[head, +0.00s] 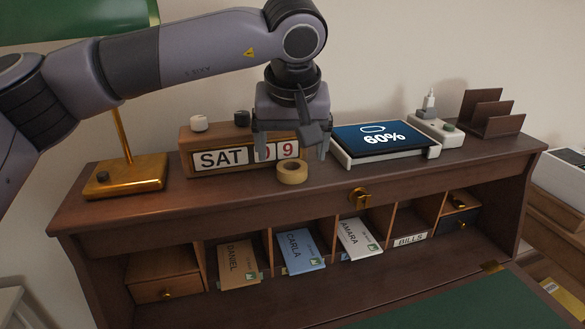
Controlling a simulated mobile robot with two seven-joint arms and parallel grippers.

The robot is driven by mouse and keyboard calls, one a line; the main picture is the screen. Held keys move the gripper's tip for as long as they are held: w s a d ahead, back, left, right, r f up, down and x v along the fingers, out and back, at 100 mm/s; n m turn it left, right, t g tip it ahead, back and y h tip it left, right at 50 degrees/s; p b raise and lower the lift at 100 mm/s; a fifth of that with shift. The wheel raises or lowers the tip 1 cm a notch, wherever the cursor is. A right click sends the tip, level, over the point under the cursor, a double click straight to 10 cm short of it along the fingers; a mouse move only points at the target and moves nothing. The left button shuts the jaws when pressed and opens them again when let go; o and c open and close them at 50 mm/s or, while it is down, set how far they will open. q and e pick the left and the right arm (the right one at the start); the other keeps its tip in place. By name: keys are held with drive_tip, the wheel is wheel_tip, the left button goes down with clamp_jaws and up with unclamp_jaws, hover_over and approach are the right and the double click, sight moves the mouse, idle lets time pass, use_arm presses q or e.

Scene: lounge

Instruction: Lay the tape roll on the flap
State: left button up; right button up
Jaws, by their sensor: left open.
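A tan tape roll (292,172) lies flat on the top of the wooden desk (225,192), in front of the calendar block. My left gripper (292,152) is open and points down just behind and above the tape roll; I cannot tell whether its fingers touch it. The lowered flap (455,305) shows at the bottom right, with a green surface and a brass hinge. Part of the flap is cut off by the picture edge. My right gripper is not in view.
A calendar block (220,159) stands behind the roll, beside a brass lamp base (125,177). A tablet on a stand (382,138) is to the right. Envelopes (300,249) fill several pigeonholes. A letter rack (487,115) stands at the far right.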

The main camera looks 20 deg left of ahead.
sight(292, 166)
use_arm(q)
drive_tip(key=x, duration=0.4)
drive_tip(key=shift+f+p, duration=0.1)
drive_tip(key=shift+p, duration=0.25)
drive_tip(key=c, duration=1.2)
